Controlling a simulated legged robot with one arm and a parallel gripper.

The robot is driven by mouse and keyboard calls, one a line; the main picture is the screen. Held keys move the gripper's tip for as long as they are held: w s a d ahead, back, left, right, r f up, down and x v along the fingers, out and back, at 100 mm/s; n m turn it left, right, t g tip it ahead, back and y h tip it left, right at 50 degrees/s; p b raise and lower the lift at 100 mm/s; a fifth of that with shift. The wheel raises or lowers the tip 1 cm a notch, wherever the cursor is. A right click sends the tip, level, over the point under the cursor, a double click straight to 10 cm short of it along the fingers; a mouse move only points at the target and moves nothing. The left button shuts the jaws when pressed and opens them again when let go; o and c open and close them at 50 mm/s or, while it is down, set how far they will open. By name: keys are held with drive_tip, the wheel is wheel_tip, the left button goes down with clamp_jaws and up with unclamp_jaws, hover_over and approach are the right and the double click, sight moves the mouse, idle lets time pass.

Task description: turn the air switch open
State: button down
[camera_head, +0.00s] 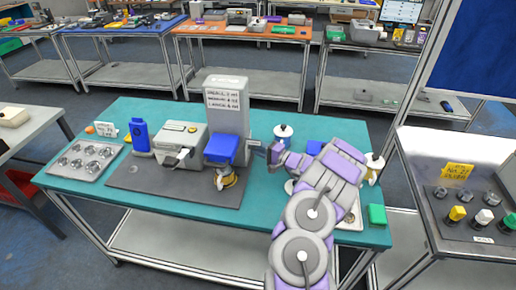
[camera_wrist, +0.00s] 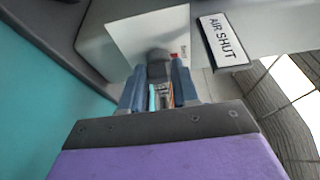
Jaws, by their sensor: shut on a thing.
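The air switch (camera_wrist: 158,62) is a small dark grey knob on a pale plate on the side of the grey machine (camera_head: 228,105). My gripper (camera_wrist: 158,85) has its two blue-grey fingers on either side of the knob, shut on it. A white label reading AIR SHUT (camera_wrist: 224,40) is beside the plate, to the right. In the head view my gripper (camera_head: 268,152) reaches the machine's right side from the right, and the knob itself is hidden there.
A blue-topped unit (camera_head: 221,149) stands in front of the machine on a dark base plate. A tray of round parts (camera_head: 86,160) is at the far left.

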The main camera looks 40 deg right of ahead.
drive_tip(key=shift+f, duration=0.1)
drive_tip(key=shift+w+d+r+m+g+y+p, duration=0.1)
drive_tip(key=shift+m+g+y+p, duration=0.4)
drive_tip(key=shift+m+g+p, duration=1.05)
drive_tip(key=shift+s+d+r+m+g+y+p, duration=0.1)
drive_tip(key=shift+m+g+y+p, duration=0.5)
drive_tip(key=shift+m+p, duration=1.75)
drive_tip(key=shift+w+m+g+y+p, duration=0.1)
drive_tip(key=shift+m+g+y+p, duration=0.3)
drive_tip(key=shift+m+g+p, duration=1.55)
drive_tip(key=shift+m+t+b, duration=0.7)
drive_tip(key=shift+m, duration=0.05)
drive_tip(key=shift+r, duration=0.1)
drive_tip(key=c, duration=0.9)
unclamp_jaws()
drive_tip(key=shift+w+d, duration=0.1)
drive_tip(key=shift+w, duration=0.05)
drive_tip(key=shift+o, duration=0.2)
